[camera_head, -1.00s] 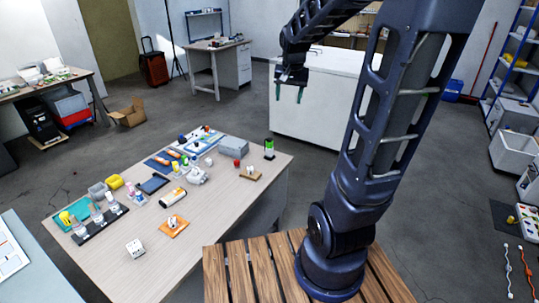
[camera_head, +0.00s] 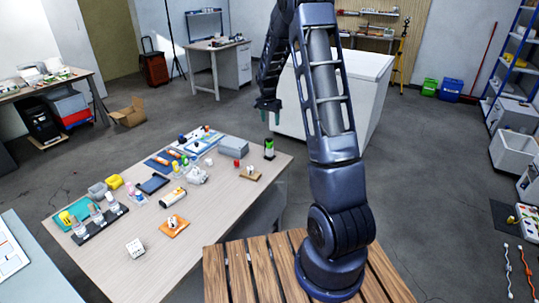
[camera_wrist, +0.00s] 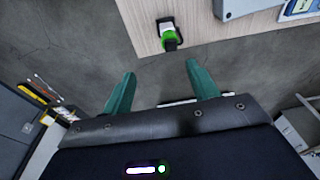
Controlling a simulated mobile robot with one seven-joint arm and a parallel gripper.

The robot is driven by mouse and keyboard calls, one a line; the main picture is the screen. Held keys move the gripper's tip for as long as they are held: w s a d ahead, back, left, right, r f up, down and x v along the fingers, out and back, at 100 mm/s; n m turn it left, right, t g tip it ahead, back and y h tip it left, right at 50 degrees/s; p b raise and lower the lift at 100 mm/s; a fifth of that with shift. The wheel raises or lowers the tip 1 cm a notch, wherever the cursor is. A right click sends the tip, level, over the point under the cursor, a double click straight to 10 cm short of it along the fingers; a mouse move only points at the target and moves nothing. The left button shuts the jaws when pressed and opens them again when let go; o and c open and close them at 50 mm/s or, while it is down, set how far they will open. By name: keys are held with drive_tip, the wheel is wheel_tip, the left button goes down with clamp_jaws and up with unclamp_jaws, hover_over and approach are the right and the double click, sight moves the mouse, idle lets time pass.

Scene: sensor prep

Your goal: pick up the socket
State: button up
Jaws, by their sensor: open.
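A small white block with dark marks (camera_head: 135,248) sits near the front edge of the wooden table (camera_head: 110,262); it looks like the socket, but it is too small to be sure. My gripper (camera_head: 268,118) hangs in the air beyond the far right corner of the table, far from that block. In the wrist view my gripper (camera_wrist: 162,72) shows two green fingers spread apart with nothing between them. The white block is not in the wrist view.
A green and black bottle-like object (camera_head: 269,149) stands at the table's far right corner; it also shows in the wrist view (camera_wrist: 169,36). A grey box (camera_head: 233,146), an orange pad (camera_head: 174,226) and several small items crowd the table. The table's front right is clear.

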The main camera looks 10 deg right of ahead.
hover_over(269, 139)
drive_tip(key=shift+m, duration=0.3)
drive_tip(key=f, duration=0.3)
drive_tip(key=s+f, duration=0.1)
drive_tip(key=f, duration=0.1)
drive_tip(key=shift+a+f, duration=0.3)
drive_tip(key=shift+a, duration=0.1)
drive_tip(key=shift+w+d+f, duration=0.25)
drive_tip(key=shift+f, duration=1.55)
drive_tip(key=shift+w+d+f, duration=0.2)
drive_tip(key=shift+f, duration=1.55)
drive_tip(key=shift+w+d+f, duration=0.25)
drive_tip(key=shift+f, duration=1.55)
clamp_jaws()
